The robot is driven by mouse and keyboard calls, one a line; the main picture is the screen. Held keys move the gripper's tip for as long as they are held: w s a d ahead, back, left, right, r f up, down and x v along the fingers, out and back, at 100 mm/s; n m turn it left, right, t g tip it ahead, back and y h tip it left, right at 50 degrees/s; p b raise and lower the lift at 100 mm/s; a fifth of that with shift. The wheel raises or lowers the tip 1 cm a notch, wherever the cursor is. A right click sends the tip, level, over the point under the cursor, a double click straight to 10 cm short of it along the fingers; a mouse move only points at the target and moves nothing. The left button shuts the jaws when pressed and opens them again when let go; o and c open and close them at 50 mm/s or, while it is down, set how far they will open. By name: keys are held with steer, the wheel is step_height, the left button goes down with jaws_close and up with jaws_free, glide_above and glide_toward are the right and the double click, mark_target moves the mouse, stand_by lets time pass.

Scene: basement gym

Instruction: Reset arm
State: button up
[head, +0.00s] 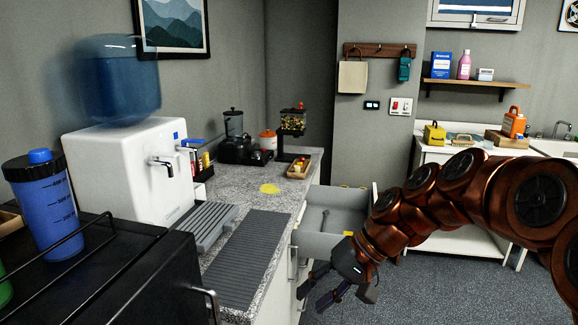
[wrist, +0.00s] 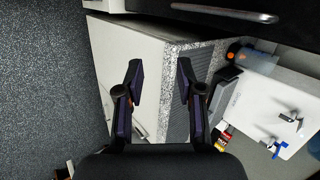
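My gripper (head: 335,288) is at the end of my copper-coloured arm, in front of the counter's cabinet side in the head view. In the wrist view my gripper (wrist: 158,82) has its two dark fingers spread apart with nothing between them. The wrist view looks down past the fingers at the cabinet front and the speckled counter edge. The gripper is apart from the open drawer (head: 335,222), which stands out behind it.
A white water dispenser (head: 125,170) and a grey ribbed mat (head: 243,258) are on the counter. A blue shaker bottle (head: 45,205) stands on the black unit at left. A blender (head: 234,135) is farther back. Blue-grey floor (head: 440,290) is clear below my arm.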

steer(key=s+d+h+p, duration=0.4)
steer(key=s+d, duration=0.2)
steer(key=s, duration=0.6)
steer(key=s+d+g+h+p, duration=0.1)
steer(key=s+d+h+p, duration=0.3)
steer(key=s, duration=0.9)
steer(key=d, duration=0.3)
steer(key=shift+f+n+g, duration=0.2)
steer(key=shift+n+g, duration=0.1)
steer(key=shift+n, duration=0.1)
